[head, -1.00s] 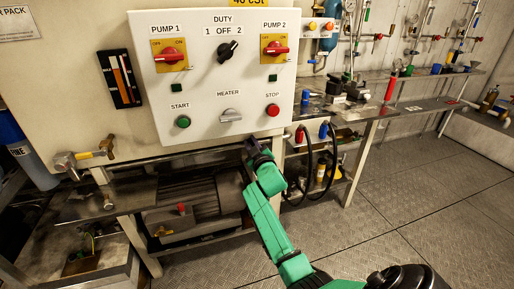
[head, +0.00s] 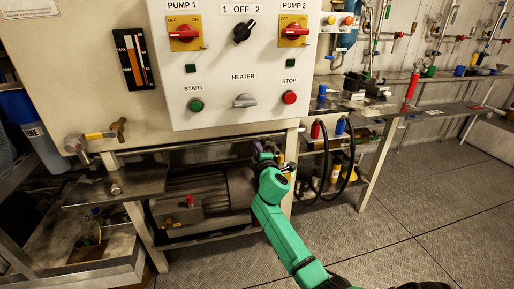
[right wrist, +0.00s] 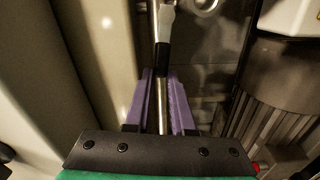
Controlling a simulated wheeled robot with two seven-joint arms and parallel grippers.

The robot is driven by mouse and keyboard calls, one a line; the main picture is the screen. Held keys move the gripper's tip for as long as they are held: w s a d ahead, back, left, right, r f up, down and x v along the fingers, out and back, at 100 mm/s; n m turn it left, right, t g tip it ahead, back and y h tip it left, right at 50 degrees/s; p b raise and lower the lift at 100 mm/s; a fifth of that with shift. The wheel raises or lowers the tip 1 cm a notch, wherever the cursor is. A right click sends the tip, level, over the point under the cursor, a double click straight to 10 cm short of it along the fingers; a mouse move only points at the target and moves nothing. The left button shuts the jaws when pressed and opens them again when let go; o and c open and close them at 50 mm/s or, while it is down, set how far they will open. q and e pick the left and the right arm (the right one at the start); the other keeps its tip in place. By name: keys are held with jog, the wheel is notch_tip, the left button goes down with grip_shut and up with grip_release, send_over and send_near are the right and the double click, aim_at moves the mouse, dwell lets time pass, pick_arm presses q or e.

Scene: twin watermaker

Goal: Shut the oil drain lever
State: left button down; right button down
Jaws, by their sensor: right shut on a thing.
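My right gripper (right wrist: 162,82) has its two purple fingers on either side of a slim metal rod with a black sleeve (right wrist: 162,52) and is shut on it. The rod looks like a lever and runs up the right wrist view, with a ring-shaped metal part (right wrist: 206,6) near its top. In the head view my right gripper (head: 260,150) is below the control panel, beside the frame post, and my green arm hides much of it. I cannot tell from the head view how the lever is turned. My left gripper is not in view.
The white control panel (head: 240,122) hangs above the gripper. A motor (head: 205,188) lies behind and left of it. The floor at right is clear.

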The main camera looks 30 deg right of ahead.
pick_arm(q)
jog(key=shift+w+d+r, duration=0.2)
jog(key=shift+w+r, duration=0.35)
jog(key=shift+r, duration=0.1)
pick_arm(e)
jog(key=shift+f+n, duration=0.45)
jog(key=shift+n, duration=0.25)
jog(key=c, duration=0.8)
grip_release()
jog(key=shift+o, duration=0.2)
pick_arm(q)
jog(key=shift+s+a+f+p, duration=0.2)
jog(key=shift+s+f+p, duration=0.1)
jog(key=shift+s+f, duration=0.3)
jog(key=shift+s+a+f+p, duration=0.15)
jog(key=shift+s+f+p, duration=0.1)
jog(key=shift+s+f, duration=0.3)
pick_arm(e)
jog(key=v, duration=1.4)
jog(key=shift+s, duration=0.3)
jog(key=shift+a, duration=0.15)
